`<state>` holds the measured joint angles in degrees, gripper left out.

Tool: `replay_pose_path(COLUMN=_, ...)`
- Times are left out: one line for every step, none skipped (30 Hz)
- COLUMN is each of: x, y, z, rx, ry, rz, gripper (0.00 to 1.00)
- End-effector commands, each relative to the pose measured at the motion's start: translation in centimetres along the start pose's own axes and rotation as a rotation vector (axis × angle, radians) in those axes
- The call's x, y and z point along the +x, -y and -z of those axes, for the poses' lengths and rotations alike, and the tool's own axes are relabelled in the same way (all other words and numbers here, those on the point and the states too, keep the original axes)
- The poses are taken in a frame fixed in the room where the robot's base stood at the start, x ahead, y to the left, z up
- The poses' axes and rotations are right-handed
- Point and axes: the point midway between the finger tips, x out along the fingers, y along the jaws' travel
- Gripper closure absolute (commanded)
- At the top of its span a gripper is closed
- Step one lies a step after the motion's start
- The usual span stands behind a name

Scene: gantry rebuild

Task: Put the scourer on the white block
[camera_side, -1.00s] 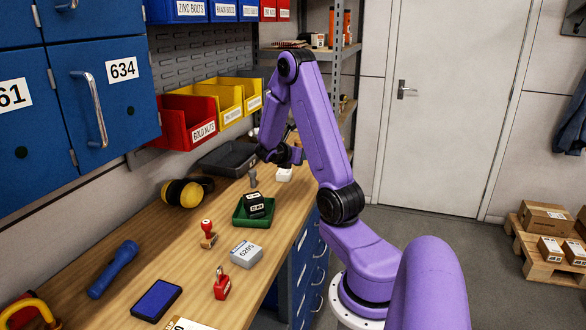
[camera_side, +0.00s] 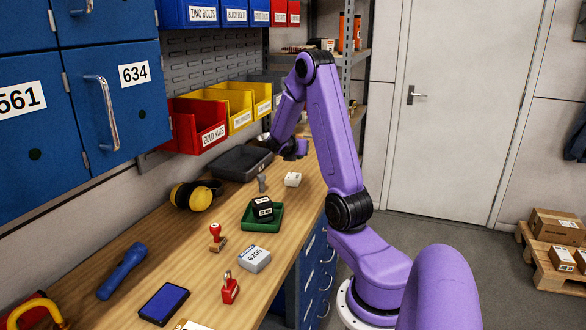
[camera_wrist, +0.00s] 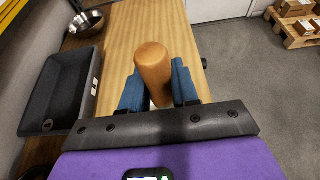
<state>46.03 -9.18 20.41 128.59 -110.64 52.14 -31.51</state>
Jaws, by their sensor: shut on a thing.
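The white block (camera_side: 292,179) lies on the wooden bench in the side view, nearer the camera than my gripper. In the wrist view my gripper (camera_wrist: 158,88) has its two blue fingers on either side of a tan, rounded, cylindrical thing (camera_wrist: 153,70) and is shut on it. I cannot tell from its look whether this is the scourer; no other scourer is recognisable. In the side view my gripper (camera_side: 296,153) is small and dark, over the far part of the bench, and what it holds cannot be made out.
A dark grey tray (camera_side: 240,163) lies left of my gripper, and a metal bowl (camera_wrist: 88,24) is beyond it. A small grey item (camera_side: 262,184) stands beside the white block. A green tray (camera_side: 268,224) holding a black box is nearer. Colored bins (camera_side: 200,128) hang at the left.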

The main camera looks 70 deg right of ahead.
Motion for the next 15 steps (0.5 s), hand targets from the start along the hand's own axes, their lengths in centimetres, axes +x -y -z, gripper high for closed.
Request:
replay_pose_path(x=1.0, y=-0.5, z=0.2, rx=-0.001, ry=-0.002, rz=0.003, gripper=1.0)
replay_pose_path(x=1.5, y=-0.9, z=0.2, rx=0.0, ry=-0.001, rz=0.002, gripper=1.0)
replay_pose_path(x=2.2, y=-1.3, z=0.3, rx=0.0, ry=0.0, rz=0.002, gripper=1.0)
replay_pose_path(x=2.7, y=-1.6, z=0.4, rx=-0.001, ry=-0.001, rz=0.002, gripper=1.0)
replay_pose_path(x=3.2, y=-1.8, z=0.6, rx=-0.002, ry=-0.001, rz=0.003, gripper=1.0)
replay_pose_path(x=3.7, y=-2.0, z=1.0, rx=-0.002, ry=-0.002, rz=0.003, gripper=1.0)
replay_pose_path(x=4.1, y=-2.2, z=1.3, rx=-0.002, ry=-0.002, rz=0.003, gripper=1.0)
replay_pose_path(x=4.5, y=-2.4, z=1.6, rx=-0.002, ry=-0.003, rz=0.003, gripper=1.0)
replay_pose_path(x=5.1, y=-2.7, z=2.0, rx=-0.003, ry=-0.002, rz=0.002, gripper=1.0)
replay_pose_path(x=5.5, y=-2.9, z=2.2, rx=-0.003, ry=-0.002, rz=0.002, gripper=1.0)
replay_pose_path(x=5.9, y=-3.1, z=2.5, rx=-0.002, ry=-0.001, rz=0.002, gripper=1.0)
replay_pose_path(x=6.3, y=-3.4, z=2.8, rx=-0.001, ry=-0.001, rz=0.002, gripper=1.0)
replay_pose_path(x=6.7, y=-3.5, z=3.0, rx=-0.001, ry=-0.001, rz=0.002, gripper=1.0)
replay_pose_path(x=7.0, y=-3.6, z=3.2, rx=-0.001, ry=-0.001, rz=0.001, gripper=1.0)
replay_pose_path(x=7.3, y=-3.8, z=3.4, rx=-0.001, ry=0.0, rz=0.001, gripper=1.0)
